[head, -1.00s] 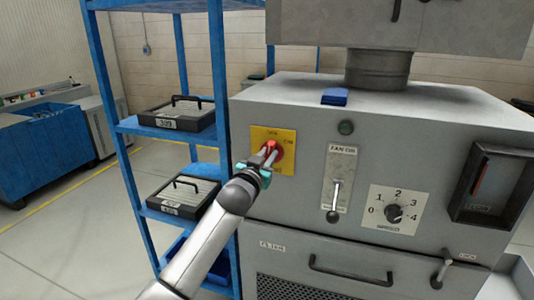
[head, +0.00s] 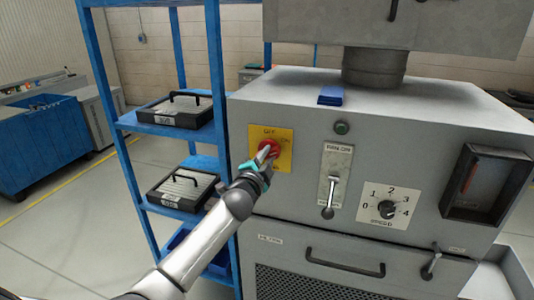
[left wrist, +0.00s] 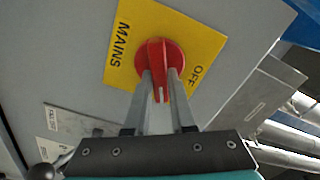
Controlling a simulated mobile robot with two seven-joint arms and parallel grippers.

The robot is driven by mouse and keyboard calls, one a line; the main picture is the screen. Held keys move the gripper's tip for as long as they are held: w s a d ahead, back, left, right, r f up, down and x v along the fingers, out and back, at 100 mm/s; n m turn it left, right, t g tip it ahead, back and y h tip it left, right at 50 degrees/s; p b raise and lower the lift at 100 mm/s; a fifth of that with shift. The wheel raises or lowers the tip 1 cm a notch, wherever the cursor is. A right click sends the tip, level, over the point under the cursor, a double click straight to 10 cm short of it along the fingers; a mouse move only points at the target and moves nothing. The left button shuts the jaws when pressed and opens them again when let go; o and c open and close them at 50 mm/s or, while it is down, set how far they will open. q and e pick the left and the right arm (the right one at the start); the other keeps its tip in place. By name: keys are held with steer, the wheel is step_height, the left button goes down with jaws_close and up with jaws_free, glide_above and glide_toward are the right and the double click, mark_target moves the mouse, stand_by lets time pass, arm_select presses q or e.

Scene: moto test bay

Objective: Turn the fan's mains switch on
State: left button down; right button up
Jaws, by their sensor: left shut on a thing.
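The mains switch is a red rotary knob (head: 267,147) on a yellow plate (head: 285,161) on the grey cabinet's front. My left gripper (head: 265,155) is at the knob. In the left wrist view, the two fingers (left wrist: 160,90) are shut on the red handle (left wrist: 155,58), one on each side. The handle's white-marked end points down in that view, away from the OFF word at its right. My right gripper is not in view.
To the right on the cabinet (head: 410,120) are a FAN ON lever (head: 331,195), a speed dial (head: 387,209) and a dark gauge (head: 486,181). A blue shelf rack (head: 217,80) with black-framed filters (head: 176,110) stands close at the left. Open floor lies beyond it.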

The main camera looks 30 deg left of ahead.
arm_select(q)
steer(key=m, duration=0.5)
steer(key=shift+d+f+p, duration=0.1)
steer(key=shift+f+p, duration=0.1)
steer(key=shift+p, duration=0.15)
steer(key=shift+m, duration=0.4)
steer(key=c, duration=0.8)
jaws_free()
steer(key=shift+o, duration=0.2)
steer(key=shift+s+f, duration=0.1)
steer(key=shift+s, duration=0.05)
steer(key=v, duration=1.5)
steer(key=shift+b, duration=0.3)
